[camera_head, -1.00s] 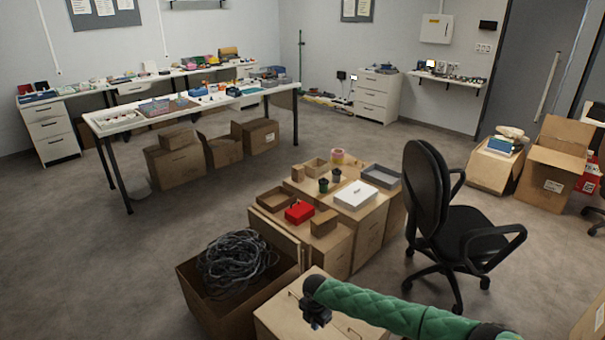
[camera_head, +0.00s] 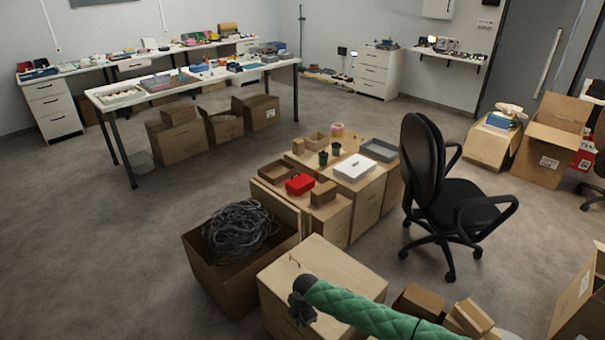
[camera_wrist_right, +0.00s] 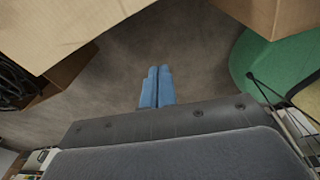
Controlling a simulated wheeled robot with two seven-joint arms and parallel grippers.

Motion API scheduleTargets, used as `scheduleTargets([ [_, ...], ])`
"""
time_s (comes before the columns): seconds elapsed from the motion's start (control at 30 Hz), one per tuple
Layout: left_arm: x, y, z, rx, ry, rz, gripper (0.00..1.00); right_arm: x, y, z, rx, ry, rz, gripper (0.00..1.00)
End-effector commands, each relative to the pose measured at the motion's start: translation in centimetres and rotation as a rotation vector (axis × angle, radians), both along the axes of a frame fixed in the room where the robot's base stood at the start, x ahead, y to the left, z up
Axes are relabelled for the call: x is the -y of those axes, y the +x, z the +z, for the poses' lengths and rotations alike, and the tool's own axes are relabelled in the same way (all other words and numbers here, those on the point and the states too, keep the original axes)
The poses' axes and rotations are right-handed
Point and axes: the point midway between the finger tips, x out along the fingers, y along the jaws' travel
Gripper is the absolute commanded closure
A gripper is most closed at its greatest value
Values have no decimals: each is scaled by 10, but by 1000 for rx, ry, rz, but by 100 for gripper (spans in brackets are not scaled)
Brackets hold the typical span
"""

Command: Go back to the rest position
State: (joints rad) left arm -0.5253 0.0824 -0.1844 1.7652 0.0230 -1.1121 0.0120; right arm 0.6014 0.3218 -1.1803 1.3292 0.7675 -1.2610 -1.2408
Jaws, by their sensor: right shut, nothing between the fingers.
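My right gripper (camera_head: 302,310) shows in the head view at the bottom middle, at the end of my green-sleeved arm, which comes in from the right. It appears over or in front of the light brown box top there. In the right wrist view its two blue fingers (camera_wrist_right: 157,86) are together with nothing between them, pointing toward bare grey floor. My left gripper is not in view.
A light brown box (camera_head: 335,262) stands by my right gripper. Left of it is an open carton (camera_head: 215,280) of black cable. Behind are low boxes with a red case (camera_head: 299,184) and a white box (camera_head: 354,167). A black office chair (camera_head: 425,165) stands right. Floor at left is clear.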

Motion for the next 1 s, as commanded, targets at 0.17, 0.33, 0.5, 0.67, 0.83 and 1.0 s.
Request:
scheduleTargets([
  [0.17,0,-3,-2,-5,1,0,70,-25,-42,-17,-22,73,-153,100],
  [0.33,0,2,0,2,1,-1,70,-38,-76,-29,-46,132,-333,100],
  [0.5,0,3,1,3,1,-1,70,-41,-109,-41,-74,181,-523,100],
  [0.67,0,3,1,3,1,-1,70,-35,-139,-52,-101,212,-713,100],
  [0.83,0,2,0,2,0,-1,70,-18,-172,-66,-128,232,-925,100],
  [1.0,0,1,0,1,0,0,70,10,-208,-81,-150,232,-1144,100],
])
